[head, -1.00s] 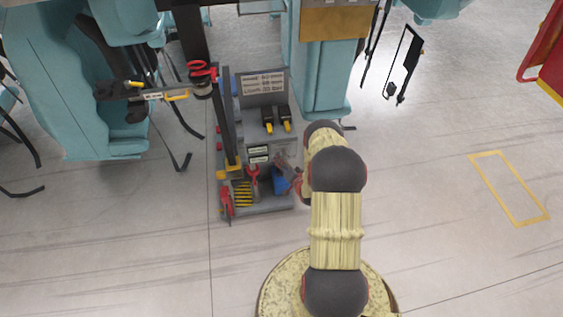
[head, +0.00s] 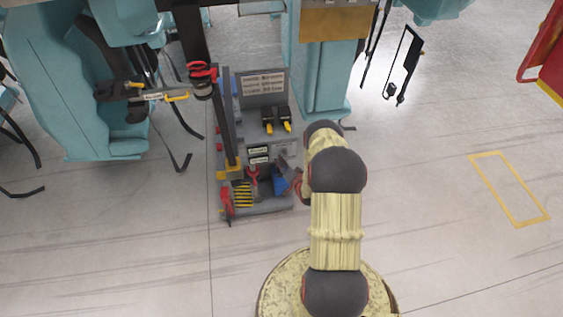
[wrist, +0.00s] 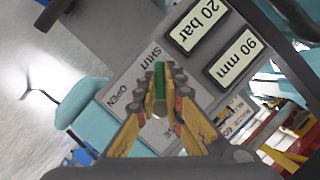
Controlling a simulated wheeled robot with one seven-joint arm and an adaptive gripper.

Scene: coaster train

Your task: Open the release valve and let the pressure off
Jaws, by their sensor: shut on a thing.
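In the wrist view a green valve lever (wrist: 160,82) stands out from a grey panel (wrist: 118,82) printed with the words SHUT and OPEN. The lever lies nearer the word SHUT. My gripper (wrist: 161,90) has its yellow and dark fingers closed on both sides of the lever. A round pale end shows between the fingers, below the green part. In the head view my gripper (head: 286,172) is at the right side of the grey equipment stand (head: 262,88); the lever cannot be made out there.
Two readouts beside the lever say 20 bar (wrist: 196,28) and 90 mm (wrist: 235,57). A dark post with a red coil (head: 202,72) rises left of the stand. Teal coaster seats (head: 75,90) hang around it.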

